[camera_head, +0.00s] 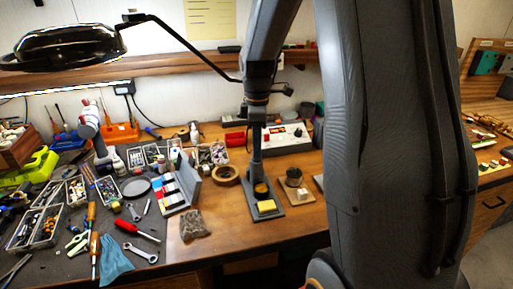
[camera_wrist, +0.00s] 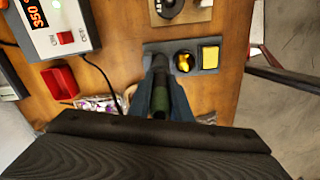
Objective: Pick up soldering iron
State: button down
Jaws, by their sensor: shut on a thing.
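The soldering iron (camera_wrist: 160,103) shows in the wrist view as a dark green handle between the dark fingers of my gripper (camera_wrist: 161,78). The gripper is shut on it. The iron's tip is hidden. Just beyond the fingers is the grey iron stand, with brass wool (camera_wrist: 184,61) and a yellow sponge (camera_wrist: 210,56). In the head view my gripper (camera_head: 257,172) points down at the back of the stand (camera_head: 272,216). The iron cannot be made out clearly there, and I cannot tell whether it is clear of the stand.
The soldering station (camera_head: 286,137) stands behind the stand, with a red box (camera_wrist: 60,82) near it. A tape roll (camera_head: 225,175) and a small holder (camera_head: 293,178) flank the stand. Tools crowd the dark mat at left. A black lamp (camera_head: 65,43) hangs overhead.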

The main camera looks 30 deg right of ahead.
jog(key=shift+r, duration=0.1)
notch_tip(320, 180, up, 18)
jog(key=b, duration=0.3)
jog(key=shift+f+b, duration=0.25)
jog(key=shift+b, duration=0.15)
jog(key=shift+r, duration=0.2)
jog(key=shift+a, duration=0.1)
